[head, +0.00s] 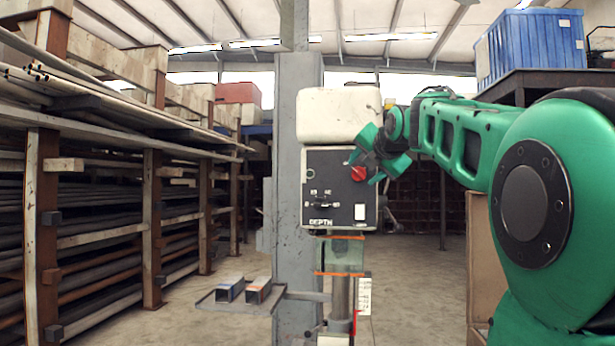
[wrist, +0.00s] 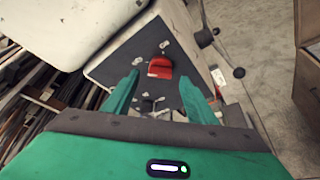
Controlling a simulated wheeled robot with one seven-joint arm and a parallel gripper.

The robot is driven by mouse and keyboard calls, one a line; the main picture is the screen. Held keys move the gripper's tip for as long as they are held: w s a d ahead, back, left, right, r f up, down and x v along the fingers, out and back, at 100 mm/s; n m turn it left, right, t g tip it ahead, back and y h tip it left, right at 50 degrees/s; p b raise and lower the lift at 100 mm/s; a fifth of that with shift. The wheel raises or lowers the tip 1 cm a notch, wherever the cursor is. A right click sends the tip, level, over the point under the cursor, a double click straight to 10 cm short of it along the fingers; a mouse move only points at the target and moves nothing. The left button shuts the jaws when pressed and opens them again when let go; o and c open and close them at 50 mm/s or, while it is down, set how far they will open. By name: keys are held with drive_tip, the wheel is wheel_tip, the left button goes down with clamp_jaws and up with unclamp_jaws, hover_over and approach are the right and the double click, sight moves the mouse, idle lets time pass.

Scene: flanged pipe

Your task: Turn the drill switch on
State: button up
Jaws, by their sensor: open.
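The drill press has a cream head (head: 335,115) and a dark front panel (head: 326,190) marked DEPTH. A red switch (head: 358,173) sits at the panel's upper right. In the wrist view the red switch (wrist: 160,67) shows between and ahead of my fingers. My gripper (head: 363,168) is open and empty in front of the panel's upper right, with one fingertip on each side of the switch in the picture. It also shows in the wrist view (wrist: 159,83). I cannot tell whether either finger touches the switch. The switch's on or off marking is too small to read.
A white plate (head: 360,212) sits below the switch. A small tray (head: 232,308) with two metal blocks stands lower left. A black-knobbed handle (wrist: 205,38) sticks out beside the drill head. Pipe racks (head: 95,190) fill the left; a cardboard box (head: 482,265) stands at right.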

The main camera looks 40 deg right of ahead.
sight(359, 174)
drive_tip(key=shift+x, duration=1.35)
drive_tip(key=shift+c, duration=0.4)
drive_tip(key=c, duration=1)
